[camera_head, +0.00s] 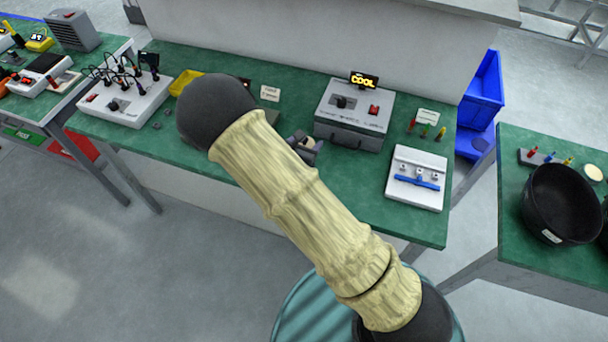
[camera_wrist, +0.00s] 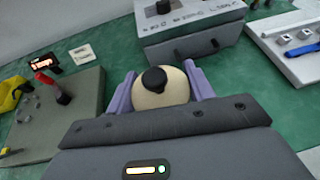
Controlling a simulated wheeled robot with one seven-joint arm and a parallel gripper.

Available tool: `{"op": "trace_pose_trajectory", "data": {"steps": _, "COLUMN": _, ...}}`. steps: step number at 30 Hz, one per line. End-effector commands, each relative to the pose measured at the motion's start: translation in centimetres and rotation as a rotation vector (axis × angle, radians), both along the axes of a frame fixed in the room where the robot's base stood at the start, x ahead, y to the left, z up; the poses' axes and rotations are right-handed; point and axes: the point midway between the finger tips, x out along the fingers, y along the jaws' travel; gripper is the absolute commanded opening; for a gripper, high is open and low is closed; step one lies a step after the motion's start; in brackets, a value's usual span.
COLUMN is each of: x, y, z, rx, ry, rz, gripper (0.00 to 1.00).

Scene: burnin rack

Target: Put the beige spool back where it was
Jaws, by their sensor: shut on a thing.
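The beige spool (camera_wrist: 158,97) is a rounded beige body with a black knob on top, seen in the wrist view. My gripper (camera_wrist: 162,82) has its two purple fingers on either side of the spool and is shut on it, over the green bench. Whether the spool touches the bench is unclear. In the head view my gripper (camera_head: 306,146) shows only in part beside my arm, and the spool cannot be made out there.
A grey box (camera_head: 352,122) with a yellow "COOL" display (camera_head: 364,80) stands behind my gripper. A white fixture with a blue bar (camera_head: 415,180) is at right. A panel with a red lever (camera_wrist: 62,120) is left of the spool. A yellow bin (camera_head: 185,82) is farther left.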

Motion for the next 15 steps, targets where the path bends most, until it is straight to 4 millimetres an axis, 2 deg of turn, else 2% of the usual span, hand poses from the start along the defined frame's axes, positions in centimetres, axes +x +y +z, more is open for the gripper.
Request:
{"op": "trace_pose_trajectory", "data": {"steps": 8, "x": 0.0, "y": -0.1, "z": -0.2, "rx": -0.002, "ry": 0.001, "rz": -0.002, "gripper": 0.26}}
{"op": "trace_pose_trajectory", "data": {"steps": 11, "x": 0.0, "y": -0.1, "z": -1.1, "rx": -0.003, "ry": 0.003, "rz": -0.003, "gripper": 0.26}}
{"op": "trace_pose_trajectory", "data": {"steps": 15, "x": -0.1, "y": -0.2, "z": -3.2, "rx": -0.003, "ry": 0.004, "rz": -0.003, "gripper": 0.26}}
